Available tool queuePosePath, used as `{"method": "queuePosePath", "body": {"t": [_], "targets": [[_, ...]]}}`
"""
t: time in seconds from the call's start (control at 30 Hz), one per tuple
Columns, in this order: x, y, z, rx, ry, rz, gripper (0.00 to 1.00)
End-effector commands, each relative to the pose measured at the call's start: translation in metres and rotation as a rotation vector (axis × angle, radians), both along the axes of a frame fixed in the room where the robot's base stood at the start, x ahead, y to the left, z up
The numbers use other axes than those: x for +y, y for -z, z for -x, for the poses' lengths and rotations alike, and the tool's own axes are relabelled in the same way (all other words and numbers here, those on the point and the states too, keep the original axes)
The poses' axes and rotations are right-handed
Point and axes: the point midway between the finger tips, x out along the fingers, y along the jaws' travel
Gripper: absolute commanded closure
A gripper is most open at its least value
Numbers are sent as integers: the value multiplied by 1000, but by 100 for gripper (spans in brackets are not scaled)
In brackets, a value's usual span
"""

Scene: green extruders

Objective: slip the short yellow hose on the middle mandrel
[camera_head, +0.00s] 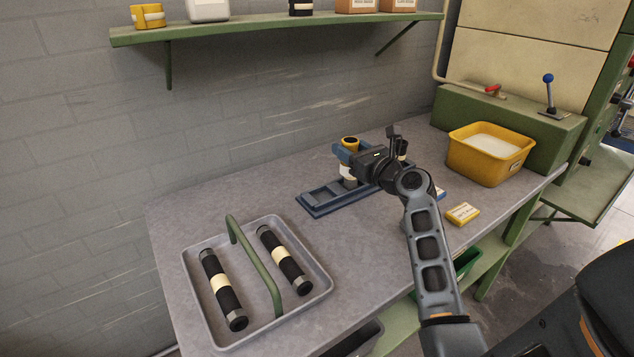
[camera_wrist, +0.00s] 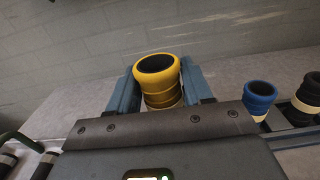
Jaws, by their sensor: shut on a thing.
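The short yellow hose (camera_head: 349,143) stands upright with its dark open end up, above the blue rack (camera_head: 322,197) on the bench. It also shows in the wrist view (camera_wrist: 158,78), between the two blue fingers of my gripper (camera_wrist: 160,88). My gripper (camera_head: 347,151) is shut on the hose from the side. A pale upright piece (camera_head: 346,171) shows right below the hose; I cannot tell whether the hose is around it or only above it. The middle mandrel is not clearly visible. To the right in the wrist view are a blue-topped piece (camera_wrist: 259,97) and a black piece (camera_wrist: 311,92).
A grey tray (camera_head: 196,327) with a green handle holds two black rollers with cream bands at the front left. A yellow tub (camera_head: 460,157) and a small yellow box (camera_head: 463,213) lie to the right. A green shelf (camera_head: 280,28) hangs above. Bare bench lies between tray and rack.

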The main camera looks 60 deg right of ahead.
Motion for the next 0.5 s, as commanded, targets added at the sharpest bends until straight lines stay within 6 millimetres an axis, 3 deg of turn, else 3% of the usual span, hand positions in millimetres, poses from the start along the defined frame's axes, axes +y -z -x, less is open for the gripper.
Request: {"method": "queuePosePath", "body": {"t": [0.2, 0.5], "targets": [[21, 26, -40, 1, -3, -1, 88], [31, 45, -59, 1, -1, 1, 88]]}}
